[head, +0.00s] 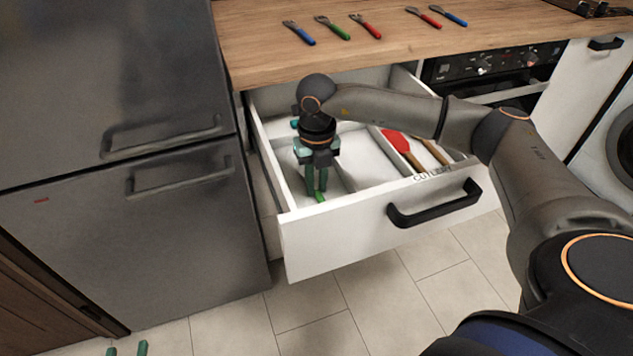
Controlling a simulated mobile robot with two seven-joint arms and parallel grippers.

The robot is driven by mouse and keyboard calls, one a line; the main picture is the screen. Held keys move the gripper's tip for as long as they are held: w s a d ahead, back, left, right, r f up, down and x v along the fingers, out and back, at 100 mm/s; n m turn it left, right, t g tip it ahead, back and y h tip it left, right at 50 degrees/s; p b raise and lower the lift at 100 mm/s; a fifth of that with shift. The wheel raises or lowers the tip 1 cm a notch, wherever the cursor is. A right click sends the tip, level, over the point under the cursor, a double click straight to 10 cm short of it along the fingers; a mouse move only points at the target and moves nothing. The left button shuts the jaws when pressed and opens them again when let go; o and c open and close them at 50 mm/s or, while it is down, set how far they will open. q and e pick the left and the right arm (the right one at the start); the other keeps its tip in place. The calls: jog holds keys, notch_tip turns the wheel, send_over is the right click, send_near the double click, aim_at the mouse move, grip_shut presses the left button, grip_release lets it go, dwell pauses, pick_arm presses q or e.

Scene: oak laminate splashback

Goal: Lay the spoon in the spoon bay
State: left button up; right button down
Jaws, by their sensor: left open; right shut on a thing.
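My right gripper (317,186) reaches down into the left part of the open drawer (345,236), shut on a thin green-handled utensil (320,197). Only its green end shows near the drawer front; the rest is hidden by the gripper, so I cannot tell whether it is the spoon or touches the drawer floor. White dividers split the drawer into bays. My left gripper (127,348) is open and empty at the bottom left edge, low over the floor; only its green fingertips show.
A red-headed utensil (397,141) and a wooden-handled one lie in the drawer's right bays. Several utensils with red, green and blue handles lie on the wooden worktop (260,50). A dark fridge (110,130) stands close left of the drawer.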

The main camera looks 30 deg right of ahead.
aim_at(316, 190)
pick_arm(q)
jog(key=shift+r, duration=0.15)
pick_arm(e)
jog(key=shift+f, duration=0.1)
pick_arm(q)
jog(key=shift+w+r, duration=0.15)
jog(key=shift+r, duration=0.05)
pick_arm(e)
jog(key=c, duration=0.8)
grip_release()
pick_arm(q)
jog(key=s+f+n+g+p, duration=0.1)
jog(key=s+f+g, duration=0.4)
jog(key=f, duration=0.5)
jog(key=shift+s+d+f+y+p, duration=0.2)
jog(key=shift+s+y+p, duration=0.2)
jog(key=shift+s+p, duration=0.4)
pick_arm(e)
jog(key=shift+r, duration=6.15)
pick_arm(q)
jog(key=shift+s, duration=0.1)
